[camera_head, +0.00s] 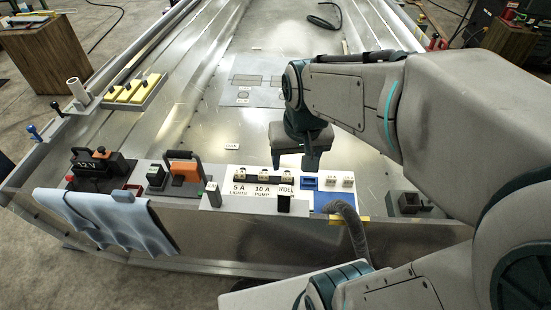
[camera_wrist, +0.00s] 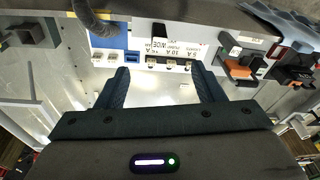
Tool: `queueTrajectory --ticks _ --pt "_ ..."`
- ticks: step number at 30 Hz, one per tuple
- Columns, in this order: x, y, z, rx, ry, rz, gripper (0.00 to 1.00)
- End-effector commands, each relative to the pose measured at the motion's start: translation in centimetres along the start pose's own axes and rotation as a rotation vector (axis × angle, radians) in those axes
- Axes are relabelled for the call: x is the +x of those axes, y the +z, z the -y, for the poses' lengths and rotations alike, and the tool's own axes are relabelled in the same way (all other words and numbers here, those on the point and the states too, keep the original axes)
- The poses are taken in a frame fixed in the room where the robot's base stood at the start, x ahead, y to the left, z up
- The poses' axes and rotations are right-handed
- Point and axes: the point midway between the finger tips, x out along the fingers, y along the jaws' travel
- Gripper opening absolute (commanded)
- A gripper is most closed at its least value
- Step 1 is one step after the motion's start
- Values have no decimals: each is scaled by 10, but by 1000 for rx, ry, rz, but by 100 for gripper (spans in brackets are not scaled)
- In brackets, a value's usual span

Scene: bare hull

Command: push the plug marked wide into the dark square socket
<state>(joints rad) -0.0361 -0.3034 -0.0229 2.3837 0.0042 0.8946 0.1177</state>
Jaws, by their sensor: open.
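My gripper (camera_head: 311,165) hangs above the deck, behind the labelled strip. In the wrist view my gripper (camera_wrist: 160,73) is open, with only bare metal and the strip's edge between its fingers. A white label (camera_head: 262,188) reads 5 A lights, 10 A pump, and a third word, partly covered, that may be wide. A small black block (camera_head: 284,203) stands before that word; I cannot tell whether it is the plug. A dark box with a square opening (camera_head: 409,203), possibly the socket, is at the right. It also shows in the wrist view (camera_wrist: 32,35).
A blue panel (camera_head: 334,199) with white pieces lies right of the label, near a grey hose (camera_head: 355,231). The deck behind the strip is mostly clear.

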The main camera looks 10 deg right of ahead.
Motion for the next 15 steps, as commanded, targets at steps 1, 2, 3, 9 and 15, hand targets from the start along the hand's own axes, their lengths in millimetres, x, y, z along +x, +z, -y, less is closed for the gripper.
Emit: queueTrajectory --ticks 1,2,3,9,15 --pt "31 -9 -2 33 4 29 62" --pt "41 -15 -2 53 7 42 62" --pt "55 -23 -3 81 11 59 62" --pt "114 -53 -4 185 33 127 62" --pt "142 -66 -2 231 47 157 62"
